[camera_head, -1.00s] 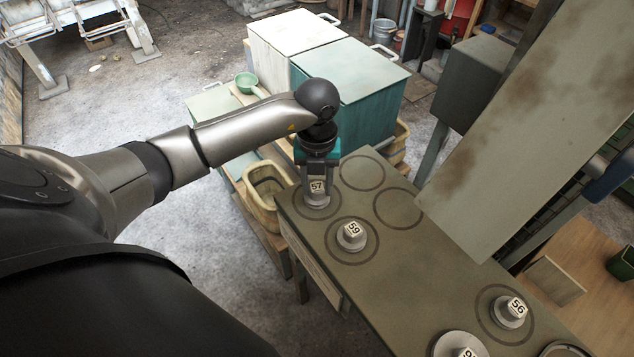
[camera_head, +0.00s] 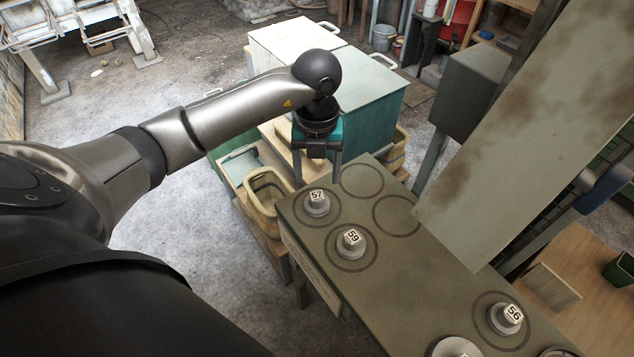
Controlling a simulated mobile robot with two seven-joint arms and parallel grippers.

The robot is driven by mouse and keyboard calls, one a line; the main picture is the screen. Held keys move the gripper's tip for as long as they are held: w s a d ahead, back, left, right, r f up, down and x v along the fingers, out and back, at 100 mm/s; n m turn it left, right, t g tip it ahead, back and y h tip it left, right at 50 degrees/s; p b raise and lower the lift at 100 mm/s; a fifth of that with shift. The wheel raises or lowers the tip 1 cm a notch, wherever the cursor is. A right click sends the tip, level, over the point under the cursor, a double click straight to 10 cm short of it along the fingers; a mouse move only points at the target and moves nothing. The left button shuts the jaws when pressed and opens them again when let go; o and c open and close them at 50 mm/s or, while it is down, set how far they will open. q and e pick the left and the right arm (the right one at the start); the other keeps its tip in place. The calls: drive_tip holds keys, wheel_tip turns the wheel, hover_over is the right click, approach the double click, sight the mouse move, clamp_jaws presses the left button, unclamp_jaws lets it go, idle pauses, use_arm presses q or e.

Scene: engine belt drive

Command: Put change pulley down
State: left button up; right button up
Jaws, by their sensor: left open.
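The change pulley marked 57 (camera_head: 317,204) stands upright on the olive bench top (camera_head: 410,262), inside a drawn circle near the bench's far left corner. My left gripper (camera_head: 317,178) is open and empty, with its fingers apart above and behind pulley 57. Pulley 59 (camera_head: 351,243) stands in its own circle just nearer. Pulley 56 (camera_head: 507,316) stands in a circle at the lower right. Another pulley (camera_head: 456,347) is cut off by the bottom edge. My right gripper is out of view.
Two empty circles (camera_head: 362,180) (camera_head: 397,214) lie right of pulley 57. A large grey panel (camera_head: 530,140) rises over the bench's right side. Teal chests (camera_head: 360,95) and a tan bin (camera_head: 267,190) stand behind and left of the bench.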

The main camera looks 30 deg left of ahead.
sight(318, 196)
use_arm(q)
wheel_tip(318, 196, up, 5)
drive_tip(key=shift+r+p, duration=0.2)
drive_tip(key=shift+p, duration=0.15)
idle(0.4)
